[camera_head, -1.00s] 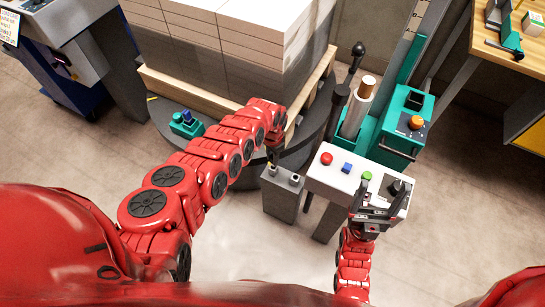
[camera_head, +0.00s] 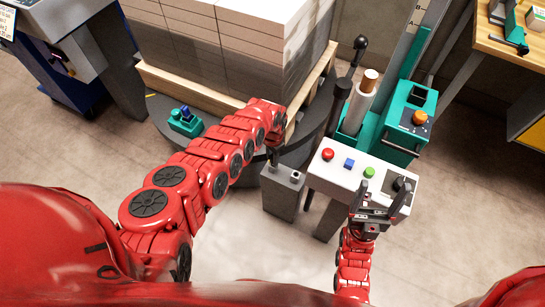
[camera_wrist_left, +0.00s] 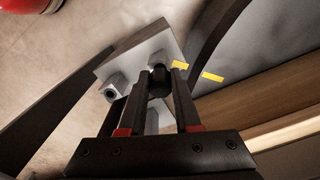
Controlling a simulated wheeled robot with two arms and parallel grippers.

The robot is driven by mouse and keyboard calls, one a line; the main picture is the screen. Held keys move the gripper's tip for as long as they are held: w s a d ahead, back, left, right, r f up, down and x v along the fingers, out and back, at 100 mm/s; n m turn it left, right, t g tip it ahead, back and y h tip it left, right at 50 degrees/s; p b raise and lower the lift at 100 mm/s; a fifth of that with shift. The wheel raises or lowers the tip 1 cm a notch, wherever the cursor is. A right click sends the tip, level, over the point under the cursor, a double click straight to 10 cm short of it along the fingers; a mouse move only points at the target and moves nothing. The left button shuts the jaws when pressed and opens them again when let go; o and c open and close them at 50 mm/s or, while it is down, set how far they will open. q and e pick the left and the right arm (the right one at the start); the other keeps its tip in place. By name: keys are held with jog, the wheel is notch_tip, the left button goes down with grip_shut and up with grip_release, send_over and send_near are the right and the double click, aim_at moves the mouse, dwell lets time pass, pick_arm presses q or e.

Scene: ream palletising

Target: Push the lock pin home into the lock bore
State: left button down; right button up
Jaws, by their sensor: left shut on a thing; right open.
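My left gripper (camera_head: 273,157) is shut on a dark lock pin (camera_wrist_left: 159,82), which shows between the fingers (camera_wrist_left: 158,100) in the left wrist view. It is over the left of two small raised bosses on a grey block (camera_head: 281,193). In the wrist view the pin lies in front of one boss on the block (camera_wrist_left: 135,52); I cannot tell how deep it sits in a bore. The other boss (camera_wrist_left: 115,90) shows a dark open hole. My right gripper (camera_head: 374,199) is open and empty at the front right of a white button panel.
The white panel (camera_head: 338,172) with red, blue and green buttons stands right of the block. A teal machine (camera_head: 404,125) with an orange knob is behind it. A loaded pallet (camera_head: 172,88) stands on a dark round turntable (camera_head: 215,120). Floor in front is clear.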

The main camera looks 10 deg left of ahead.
pick_arm(q)
jog(key=shift+f+b, duration=0.9)
jog(key=shift+f, duration=0.15)
jog(key=c, duration=0.5)
grip_release()
jog(key=shift+c, duration=0.2)
jog(key=shift+r+p, duration=0.45)
jog(key=shift+r, duration=0.15)
notch_tip(320, 180, up, 16)
jog(key=p, duration=0.3)
jog(key=shift+r+p, duration=0.15)
jog(key=shift+p, duration=0.25)
